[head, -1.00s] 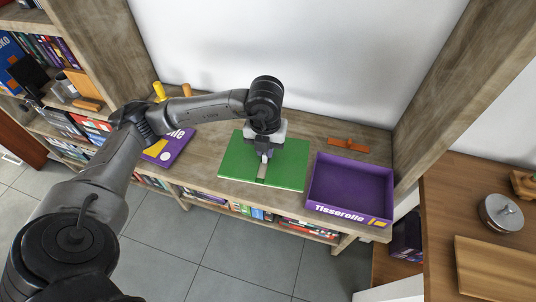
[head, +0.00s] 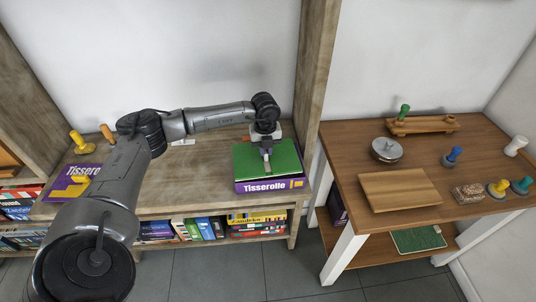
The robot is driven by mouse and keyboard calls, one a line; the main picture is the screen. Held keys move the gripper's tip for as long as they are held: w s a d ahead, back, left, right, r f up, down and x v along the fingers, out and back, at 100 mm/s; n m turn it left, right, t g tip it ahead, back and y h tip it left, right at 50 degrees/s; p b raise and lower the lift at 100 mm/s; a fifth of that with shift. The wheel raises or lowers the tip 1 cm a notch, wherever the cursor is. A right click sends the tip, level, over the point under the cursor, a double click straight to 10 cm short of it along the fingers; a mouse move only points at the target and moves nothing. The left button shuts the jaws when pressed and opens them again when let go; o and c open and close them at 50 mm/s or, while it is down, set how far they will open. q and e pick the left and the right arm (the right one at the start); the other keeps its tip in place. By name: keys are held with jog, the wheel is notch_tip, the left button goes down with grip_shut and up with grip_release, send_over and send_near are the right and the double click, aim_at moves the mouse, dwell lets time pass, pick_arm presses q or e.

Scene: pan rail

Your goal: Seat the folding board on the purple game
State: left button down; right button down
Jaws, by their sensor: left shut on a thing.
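The green folding board (head: 246,160) is over the purple game box (head: 268,187), whose front wall reads "Tisserolle". The board covers most of the box opening, near its rim. I cannot tell whether it rests fully inside or sits slightly above the rim. My left gripper (head: 267,160) points down and is shut on the board near its middle. The purple lid (head: 82,171) lies on the shelf top to the left, partly behind my arm. My right gripper is not in view.
A wooden upright (head: 316,75) stands just right of the box. Yellow and orange pegs stand at the left.

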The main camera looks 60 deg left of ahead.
pick_arm(q)
jog(key=shift+w+d, duration=0.2)
jog(key=shift+w, duration=0.25)
jog(key=shift+a+m, duration=0.25)
jog(key=shift+m, duration=0.05)
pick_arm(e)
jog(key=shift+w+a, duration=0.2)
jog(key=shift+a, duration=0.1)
pick_arm(q)
jog(key=shift+d, duration=0.1)
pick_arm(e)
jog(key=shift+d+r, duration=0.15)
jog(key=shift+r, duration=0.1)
pick_arm(q)
jog(key=shift+f+b, duration=0.35)
jog(key=shift+f, duration=0.5)
jog(key=shift+f+b, duration=0.55)
jog(key=shift+f, duration=0.6)
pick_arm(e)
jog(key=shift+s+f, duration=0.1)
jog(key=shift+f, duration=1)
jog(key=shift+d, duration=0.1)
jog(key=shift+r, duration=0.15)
